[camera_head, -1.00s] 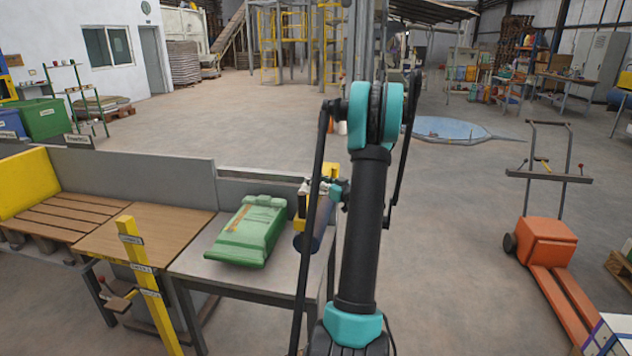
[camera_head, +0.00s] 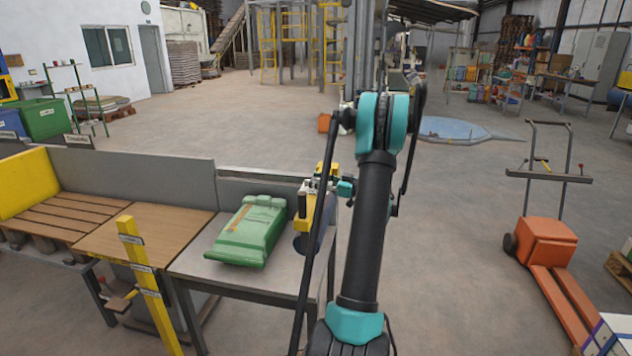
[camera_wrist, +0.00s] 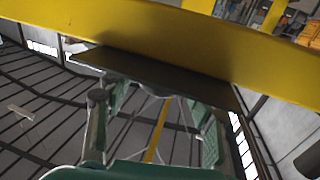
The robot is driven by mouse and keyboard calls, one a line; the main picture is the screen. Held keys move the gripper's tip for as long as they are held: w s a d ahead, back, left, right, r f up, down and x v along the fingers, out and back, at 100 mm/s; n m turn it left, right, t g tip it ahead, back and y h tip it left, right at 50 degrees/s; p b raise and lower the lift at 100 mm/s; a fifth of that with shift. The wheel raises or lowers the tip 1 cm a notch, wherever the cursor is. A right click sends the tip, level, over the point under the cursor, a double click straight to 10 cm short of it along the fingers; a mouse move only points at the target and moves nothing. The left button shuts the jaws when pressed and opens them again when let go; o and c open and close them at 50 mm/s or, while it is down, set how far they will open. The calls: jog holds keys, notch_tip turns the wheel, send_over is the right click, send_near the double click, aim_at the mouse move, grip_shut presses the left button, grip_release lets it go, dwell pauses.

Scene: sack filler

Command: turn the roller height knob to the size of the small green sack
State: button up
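The small green sack (camera_head: 248,230) lies flat on the grey table in the head view, left of my arm. A yellow upright part (camera_head: 312,207) with small dark and white fittings stands at the table's right end, partly behind my arm. I cannot make out the roller height knob for certain. My gripper (camera_wrist: 150,120) shows in the wrist view with its two fingers apart and nothing seen between them. A yellow beam (camera_wrist: 150,30) and a dark plate (camera_wrist: 160,75) cross just beyond the fingertips; contact cannot be told. In the head view my gripper is mostly hidden.
A yellow post (camera_head: 140,265) with several labels stands before the wooden tabletop (camera_head: 140,232). A grey panel (camera_head: 135,180) runs behind the tables. An orange pallet truck (camera_head: 545,242) stands at the right. Open floor lies between it and my arm.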

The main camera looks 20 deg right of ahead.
jog(key=shift+s, duration=0.1)
jog(key=v, duration=1.2)
dwell(0.4)
